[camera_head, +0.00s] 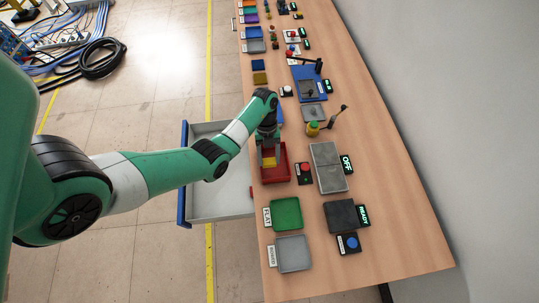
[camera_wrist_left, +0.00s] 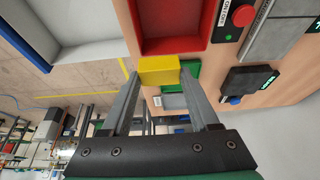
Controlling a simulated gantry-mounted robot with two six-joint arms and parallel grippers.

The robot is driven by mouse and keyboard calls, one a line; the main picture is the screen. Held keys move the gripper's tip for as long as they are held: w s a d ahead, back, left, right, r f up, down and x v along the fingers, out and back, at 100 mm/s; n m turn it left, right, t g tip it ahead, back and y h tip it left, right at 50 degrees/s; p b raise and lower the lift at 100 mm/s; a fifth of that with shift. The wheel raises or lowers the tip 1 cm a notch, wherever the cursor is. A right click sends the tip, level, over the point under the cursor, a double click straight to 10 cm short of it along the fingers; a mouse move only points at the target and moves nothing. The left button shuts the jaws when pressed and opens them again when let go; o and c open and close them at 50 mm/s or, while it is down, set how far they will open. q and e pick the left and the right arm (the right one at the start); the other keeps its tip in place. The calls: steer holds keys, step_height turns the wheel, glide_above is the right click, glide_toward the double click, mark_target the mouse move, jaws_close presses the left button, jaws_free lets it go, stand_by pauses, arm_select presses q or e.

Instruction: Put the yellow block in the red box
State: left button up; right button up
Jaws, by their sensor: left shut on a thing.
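The yellow block (camera_head: 269,161) is between the fingers of my left gripper (camera_head: 268,152), which is shut on it. In the left wrist view the yellow block (camera_wrist_left: 159,70) sits at the fingertips of the left gripper (camera_wrist_left: 160,78). The red box (camera_head: 284,166) is an open shallow tray on the table, and in the head view the block appears over its left part. In the left wrist view the red box (camera_wrist_left: 205,38) lies just beyond the block. The block's exact height above the box is hard to tell. My right gripper is not in view.
A green tray (camera_head: 286,213) and a grey tray (camera_head: 293,253) stand nearer on the table. A red button box (camera_head: 304,171) and a grey plate (camera_head: 328,167) are right of the red box. An open drawer (camera_head: 212,200) juts out at the left.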

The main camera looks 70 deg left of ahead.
arm_select(q)
steer(key=shift+f+b, duration=2.85)
steer(key=shift+f, duration=0.3)
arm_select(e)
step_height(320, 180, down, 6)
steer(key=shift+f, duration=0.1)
arm_select(q)
steer(key=o, duration=1.4)
steer(key=shift+r, duration=0.15)
